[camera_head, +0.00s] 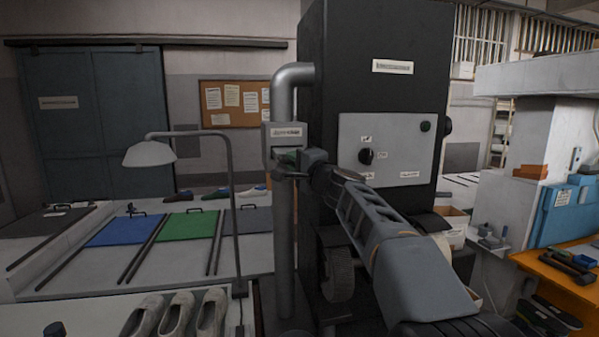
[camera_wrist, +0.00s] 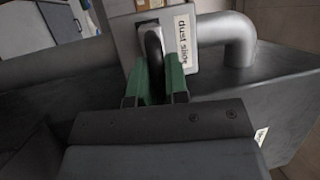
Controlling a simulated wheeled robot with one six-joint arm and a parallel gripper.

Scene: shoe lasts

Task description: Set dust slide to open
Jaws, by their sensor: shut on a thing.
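The dust slide is a grey box (camera_head: 284,138) on the grey vertical pipe, left of the black machine cabinet. In the wrist view the box (camera_wrist: 120,36) has a label reading "dust slide" and a dark slot. A black handle (camera_wrist: 154,50) comes out of the slot. My gripper (camera_head: 285,158) is at the lower front of the box. In the wrist view my gripper (camera_wrist: 157,82) has its green fingers on either side of the black handle, shut on it. The handle's lower end is hidden between the fingers. I cannot tell how far the slide is out.
The black cabinet (camera_head: 375,85) with a grey control panel (camera_head: 388,150) stands right behind my arm. A desk lamp (camera_head: 150,153) stands left of the pipe. Shoes (camera_head: 176,315) lie on the near bench. An orange bench (camera_head: 560,265) is at right.

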